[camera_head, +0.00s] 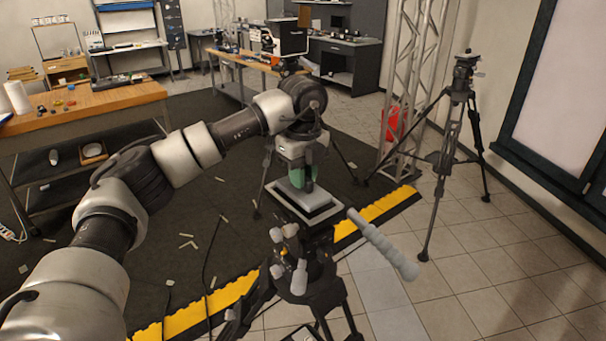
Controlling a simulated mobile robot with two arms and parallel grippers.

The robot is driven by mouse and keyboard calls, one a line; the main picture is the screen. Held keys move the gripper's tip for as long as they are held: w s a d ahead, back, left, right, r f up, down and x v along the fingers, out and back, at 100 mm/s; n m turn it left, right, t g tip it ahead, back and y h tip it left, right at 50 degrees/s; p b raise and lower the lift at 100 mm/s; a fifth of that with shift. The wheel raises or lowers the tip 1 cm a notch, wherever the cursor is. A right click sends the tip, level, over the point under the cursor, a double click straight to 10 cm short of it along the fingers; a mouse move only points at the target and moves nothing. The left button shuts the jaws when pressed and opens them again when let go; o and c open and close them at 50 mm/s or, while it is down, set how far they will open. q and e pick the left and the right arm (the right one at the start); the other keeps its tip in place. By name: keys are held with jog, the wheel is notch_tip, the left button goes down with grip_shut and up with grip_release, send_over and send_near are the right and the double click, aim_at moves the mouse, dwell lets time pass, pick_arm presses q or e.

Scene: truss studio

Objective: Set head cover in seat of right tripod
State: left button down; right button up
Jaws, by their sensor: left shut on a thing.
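My left gripper (305,182) reaches in from the left. It points down and is shut on a small green part, which looks like the grip of the head cover (310,198). The cover appears as a flat light-grey slab with a dark edge. It is at the pale rectangular seat (332,212) on top of the near black tripod (305,258). I cannot tell whether the cover rests in the seat or hangs just above it. The gripper hides part of the cover's far side. My right gripper is not in view.
The near tripod's grey pan handle (385,245) sticks out to the right. Another black tripod (455,125) stands at the right, by a metal truss (410,75). A wooden workbench (80,105) is at the left.

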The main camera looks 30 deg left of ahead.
pick_arm(q)
jog(key=shift+f+b, duration=0.4)
jog(key=shift+f, duration=0.2)
dwell(0.6)
dwell(0.5)
jog(key=c, duration=1)
grip_release()
jog(key=shift+r, duration=0.3)
notch_tip(320, 180, up, 9)
jog(key=shift+r+b, duration=0.1)
jog(key=shift+b, duration=0.85)
jog(key=shift+r, duration=0.5)
